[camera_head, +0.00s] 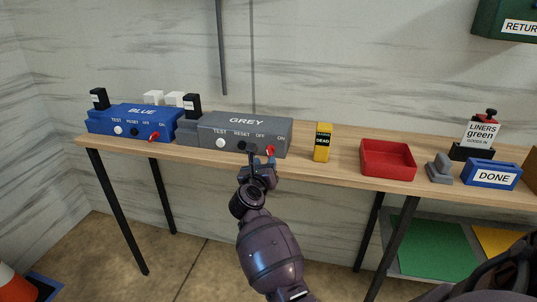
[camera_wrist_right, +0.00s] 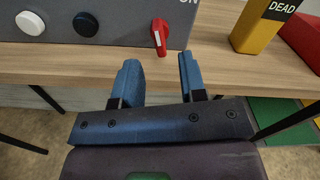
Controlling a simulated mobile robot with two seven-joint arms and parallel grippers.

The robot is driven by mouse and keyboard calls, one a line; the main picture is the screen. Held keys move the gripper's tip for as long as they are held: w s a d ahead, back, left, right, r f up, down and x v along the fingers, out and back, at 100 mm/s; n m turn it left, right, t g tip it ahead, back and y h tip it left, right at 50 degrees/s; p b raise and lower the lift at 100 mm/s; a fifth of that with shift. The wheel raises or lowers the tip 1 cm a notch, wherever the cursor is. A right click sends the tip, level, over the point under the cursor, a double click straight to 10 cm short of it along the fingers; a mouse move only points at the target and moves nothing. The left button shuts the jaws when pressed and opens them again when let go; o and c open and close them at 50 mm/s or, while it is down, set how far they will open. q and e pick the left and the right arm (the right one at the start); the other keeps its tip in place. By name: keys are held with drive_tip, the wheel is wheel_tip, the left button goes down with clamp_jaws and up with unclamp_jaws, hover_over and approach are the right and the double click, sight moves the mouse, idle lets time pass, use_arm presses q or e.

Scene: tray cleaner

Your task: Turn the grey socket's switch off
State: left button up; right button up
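The grey socket (camera_head: 215,140) is a grey box labelled GREY on the wooden table, with TEST, RESET, OFF and ON printed on its front. Its red switch (camera_head: 270,150) sits at the right end, by the ON label. In the right wrist view the red switch (camera_wrist_right: 160,36) has a handle with a white mark pointing down. My right gripper (camera_head: 260,158) is in front of the switch in the head view. In the wrist view my right gripper (camera_wrist_right: 157,78) is open and empty, its blue fingers apart, short of the switch. My left gripper is not in view.
A blue socket (camera_head: 135,120) with its own red switch stands to the left. A yellow DEAD block (camera_head: 322,142) and a red tray (camera_head: 388,174) stand to the right. The wooden table's front edge (camera_wrist_right: 70,74) lies beneath my right gripper's fingers in the wrist view.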

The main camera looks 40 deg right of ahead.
sight(269, 153)
drive_tip(key=x, duration=0.5)
drive_tip(key=shift+w+d+b, duration=0.3)
drive_tip(key=shift+w+d, duration=0.1)
drive_tip(key=shift+d, duration=0.05)
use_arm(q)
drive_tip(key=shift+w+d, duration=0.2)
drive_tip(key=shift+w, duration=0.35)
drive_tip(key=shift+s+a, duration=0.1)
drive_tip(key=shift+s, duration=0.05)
use_arm(e)
drive_tip(key=shift+c, duration=0.3)
